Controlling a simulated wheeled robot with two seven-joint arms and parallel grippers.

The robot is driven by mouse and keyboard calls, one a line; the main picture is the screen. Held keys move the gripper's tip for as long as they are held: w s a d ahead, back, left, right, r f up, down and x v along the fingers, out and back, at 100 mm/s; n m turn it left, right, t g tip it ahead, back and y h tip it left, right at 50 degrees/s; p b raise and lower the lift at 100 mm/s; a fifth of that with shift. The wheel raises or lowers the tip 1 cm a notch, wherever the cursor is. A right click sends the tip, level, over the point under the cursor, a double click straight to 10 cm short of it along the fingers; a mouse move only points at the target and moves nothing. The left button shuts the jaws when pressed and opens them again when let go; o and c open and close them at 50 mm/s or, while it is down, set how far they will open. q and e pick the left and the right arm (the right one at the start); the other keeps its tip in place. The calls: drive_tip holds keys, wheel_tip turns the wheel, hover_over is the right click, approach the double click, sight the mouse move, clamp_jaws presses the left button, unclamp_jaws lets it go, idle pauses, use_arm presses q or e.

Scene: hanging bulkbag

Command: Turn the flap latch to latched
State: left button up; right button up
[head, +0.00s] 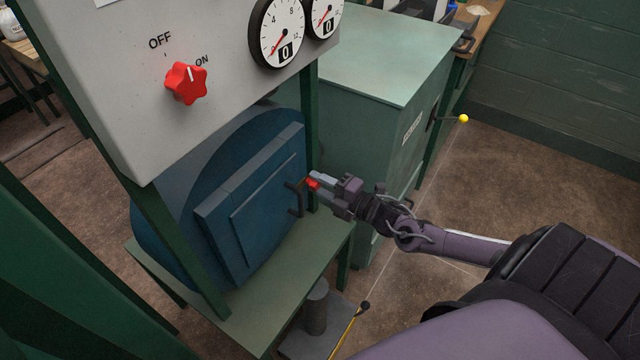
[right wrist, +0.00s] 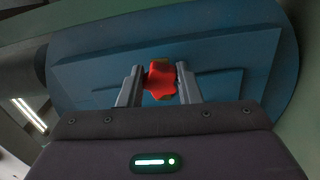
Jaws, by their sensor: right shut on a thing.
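The flap latch is a small red knob (head: 313,184) at the right side of the blue flap (head: 265,215), beside a dark bent handle (head: 296,198). My right gripper (head: 316,182) reaches in from the right and is shut on the red knob. In the right wrist view the red knob (right wrist: 160,80) sits between both fingers, with brownish bits at its top and bottom. The fingers hide part of it, and I cannot tell its turn position. My left gripper is not in view.
A grey panel (head: 120,90) with a red ON/OFF dial (head: 187,83) and gauges (head: 283,32) hangs above the flap. Green posts (head: 309,110) frame the blue drum. A green cabinet (head: 375,120) stands behind my right gripper. Open floor (head: 530,150) lies to the right.

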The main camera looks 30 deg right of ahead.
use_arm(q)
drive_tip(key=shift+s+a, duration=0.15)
use_arm(e)
drive_tip(key=shift+n, duration=0.6)
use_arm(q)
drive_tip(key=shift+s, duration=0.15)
use_arm(e)
drive_tip(key=o, duration=1)
drive_tip(key=shift+s, duration=0.1)
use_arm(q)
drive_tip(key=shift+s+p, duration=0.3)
use_arm(e)
drive_tip(key=v, duration=0.7)
drive_tip(key=shift+s+d, duration=0.1)
drive_tip(key=shift+s, duration=0.25)
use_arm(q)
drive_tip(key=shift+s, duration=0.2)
use_arm(e)
drive_tip(key=shift+f, duration=0.1)
